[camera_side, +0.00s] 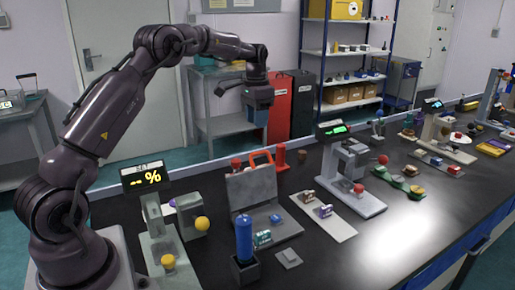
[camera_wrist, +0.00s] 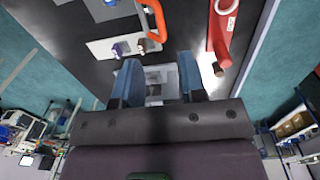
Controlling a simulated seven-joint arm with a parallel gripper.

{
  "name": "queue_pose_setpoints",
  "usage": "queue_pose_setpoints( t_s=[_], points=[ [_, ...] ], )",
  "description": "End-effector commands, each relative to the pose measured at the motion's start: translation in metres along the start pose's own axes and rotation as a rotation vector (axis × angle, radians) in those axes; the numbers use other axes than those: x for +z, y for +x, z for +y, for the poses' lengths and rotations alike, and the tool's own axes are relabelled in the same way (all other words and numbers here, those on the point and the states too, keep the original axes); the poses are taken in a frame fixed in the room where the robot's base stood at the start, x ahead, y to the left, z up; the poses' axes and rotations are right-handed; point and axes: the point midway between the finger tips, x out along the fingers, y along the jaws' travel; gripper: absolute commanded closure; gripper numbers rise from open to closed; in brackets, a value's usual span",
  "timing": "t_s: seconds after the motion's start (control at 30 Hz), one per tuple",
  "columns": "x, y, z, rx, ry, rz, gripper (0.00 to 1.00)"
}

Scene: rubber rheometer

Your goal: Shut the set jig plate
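The set jig has a grey plate (camera_side: 252,188) standing nearly upright, raised from its flat grey base (camera_side: 287,228), in the side view. An orange-red handle (camera_side: 262,158) sits at the plate's top edge. In the wrist view the handle (camera_wrist: 155,18) shows at the top edge, with part of the jig cut off beside it. My gripper (camera_side: 258,112) hangs above and behind the jig, clear of it. In the wrist view its blue fingers (camera_wrist: 160,72) are apart with nothing held between them.
A blue cylinder in a dark holder (camera_side: 244,245) stands at the jig's front left. A percent display (camera_side: 145,175) and grey stands are further left. A light plate with small blocks (camera_side: 330,225) and a grey frame device (camera_side: 350,180) are right.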

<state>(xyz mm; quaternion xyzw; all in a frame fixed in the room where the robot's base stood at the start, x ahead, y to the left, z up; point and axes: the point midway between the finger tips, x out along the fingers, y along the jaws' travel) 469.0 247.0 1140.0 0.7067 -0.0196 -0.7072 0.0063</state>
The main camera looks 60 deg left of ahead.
Motion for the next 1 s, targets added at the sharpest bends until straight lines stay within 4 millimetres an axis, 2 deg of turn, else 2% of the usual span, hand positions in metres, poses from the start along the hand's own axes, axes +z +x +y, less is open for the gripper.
queue_pose_setpoints(
  t_s=[0.03, 0.2, 0.4, 0.6, 0.87, 1.0],
  points=[
    [0.001, 0.013, 0.001, 0.003, 0.000, -0.005, 0.62],
    [0.001, 0.049, 0.001, 0.003, -0.001, -0.004, 0.62],
    [0.000, 0.079, 0.001, 0.001, -0.001, -0.001, 0.62],
    [0.000, 0.091, 0.001, 0.000, -0.001, 0.000, 0.62],
    [0.000, 0.092, 0.000, 0.000, -0.002, 0.001, 0.62],
    [0.000, 0.092, 0.000, 0.000, -0.002, 0.001, 0.92]
  ],
)
